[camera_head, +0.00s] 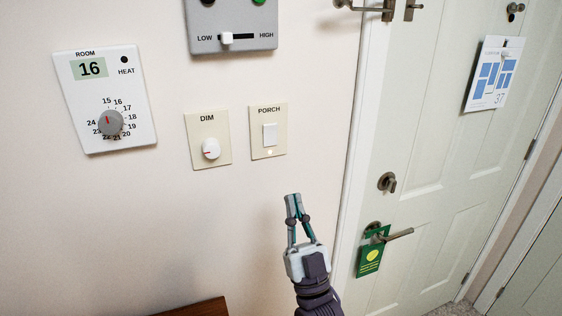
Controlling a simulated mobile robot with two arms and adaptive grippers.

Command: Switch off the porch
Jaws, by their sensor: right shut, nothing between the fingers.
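The porch switch (270,134) is a white rocker on a cream plate labelled PORCH, mounted on the wall near the middle of the head view. My left gripper is not in view.
A DIM knob plate (208,125) is just left of the switch. A ROOM thermostat (100,80) reading 16 is further left. A grey LOW–HIGH slider panel (234,40) is above. A white door (420,150) with a handle (398,234) and green hanging tag (370,259) is at right.

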